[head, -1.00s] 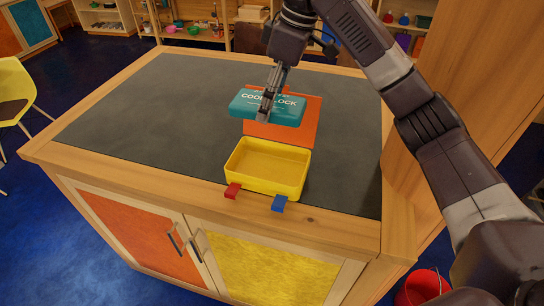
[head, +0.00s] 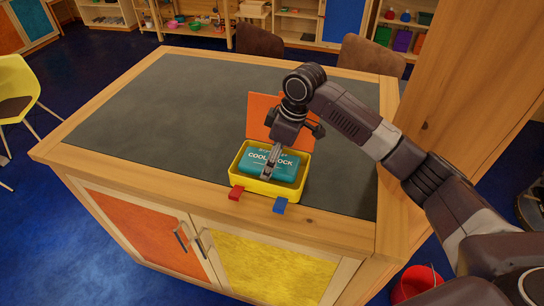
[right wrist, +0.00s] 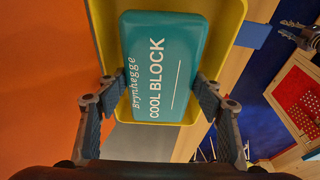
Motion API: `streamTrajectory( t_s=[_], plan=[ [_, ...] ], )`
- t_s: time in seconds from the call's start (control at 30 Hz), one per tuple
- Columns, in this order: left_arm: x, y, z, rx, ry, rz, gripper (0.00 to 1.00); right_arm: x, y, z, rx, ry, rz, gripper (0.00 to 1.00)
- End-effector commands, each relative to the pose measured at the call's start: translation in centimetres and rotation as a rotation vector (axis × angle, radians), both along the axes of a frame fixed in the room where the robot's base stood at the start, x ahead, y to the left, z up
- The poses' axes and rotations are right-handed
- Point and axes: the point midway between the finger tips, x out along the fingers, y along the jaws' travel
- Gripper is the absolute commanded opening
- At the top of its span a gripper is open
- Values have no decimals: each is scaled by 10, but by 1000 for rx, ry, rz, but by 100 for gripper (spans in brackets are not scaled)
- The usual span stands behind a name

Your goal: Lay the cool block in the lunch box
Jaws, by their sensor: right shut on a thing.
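The cool block (head: 287,164) is a flat teal slab with white lettering. It is inside the walls of the open yellow lunch box (head: 262,188), lying about level; I cannot tell if it touches the floor of the box. My right gripper (head: 270,166) comes down from above and is shut on the block. In the right wrist view, the fingers (right wrist: 158,92) press the two sides of the block (right wrist: 180,55), with the yellow box (right wrist: 228,22) around it. The orange lid (head: 262,108) stands open behind.
The lunch box stands near the front edge of the grey-topped wooden counter (head: 160,105). A red latch (head: 236,192) and a blue latch (head: 280,205) stick out at its front. The counter's left side is clear. A wooden post (head: 465,80) rises at the right.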

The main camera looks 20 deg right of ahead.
Motion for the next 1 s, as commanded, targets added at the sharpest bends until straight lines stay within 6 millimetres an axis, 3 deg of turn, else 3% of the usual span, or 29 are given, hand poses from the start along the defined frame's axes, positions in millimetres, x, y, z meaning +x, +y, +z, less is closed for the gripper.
streamTrajectory(
  t_s=[0.77,0.8,1.0],
  plan=[
    [-6,6,0,7,10,-2,26,1,0,-12,2,-4,-1,23],
    [-6,6,-1,7,10,-2,26,0,0,-13,0,-1,0,64],
    [-6,6,-1,7,10,-2,26,0,0,-13,0,-1,0,68]
  ],
)
